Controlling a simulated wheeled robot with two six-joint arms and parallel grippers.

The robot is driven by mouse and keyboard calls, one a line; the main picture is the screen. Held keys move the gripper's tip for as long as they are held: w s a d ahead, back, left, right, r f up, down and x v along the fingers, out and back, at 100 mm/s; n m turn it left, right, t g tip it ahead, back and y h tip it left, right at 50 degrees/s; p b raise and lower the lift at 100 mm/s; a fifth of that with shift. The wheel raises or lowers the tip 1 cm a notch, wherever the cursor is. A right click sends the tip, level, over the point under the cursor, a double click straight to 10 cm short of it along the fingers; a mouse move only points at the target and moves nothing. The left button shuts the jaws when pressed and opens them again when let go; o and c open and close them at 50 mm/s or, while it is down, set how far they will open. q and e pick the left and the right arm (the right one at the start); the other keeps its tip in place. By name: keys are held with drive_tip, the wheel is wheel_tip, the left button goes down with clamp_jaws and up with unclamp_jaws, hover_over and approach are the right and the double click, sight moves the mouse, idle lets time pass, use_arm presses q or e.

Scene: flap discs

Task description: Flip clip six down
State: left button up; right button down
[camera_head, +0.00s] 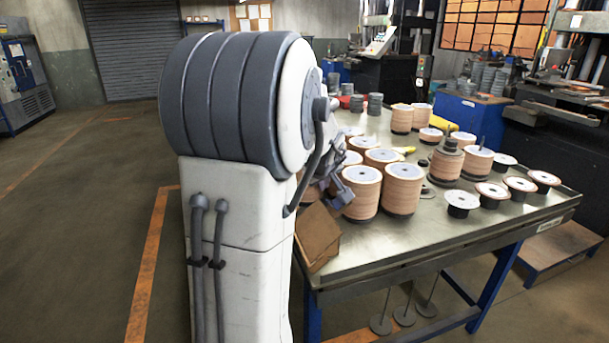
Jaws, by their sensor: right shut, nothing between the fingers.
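My right gripper (341,192), small and dark grey in this view, is at the left part of the metal table (440,222), beside the nearest stack of tan discs (363,194). It is shut with nothing between its fingers. I cannot make out any clip numbered six. More stacks of tan flap discs (402,190) stand on the table, several with grey tops. My left gripper is not in view. The left end of the table is hidden behind a large white and grey body in front.
Spools with white tops (461,202) stand along the table's right side. A brown box (318,235) is at the near left corner. The front strip of the table is bare. Machines stand behind; the floor at left is open.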

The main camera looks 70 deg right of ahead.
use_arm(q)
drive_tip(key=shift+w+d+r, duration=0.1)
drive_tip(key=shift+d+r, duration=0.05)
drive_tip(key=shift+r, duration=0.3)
use_arm(e)
drive_tip(key=w+a+r, duration=0.1)
drive_tip(key=a+r, duration=0.4)
drive_tip(key=a, duration=0.4)
drive_tip(key=shift+w, duration=0.35)
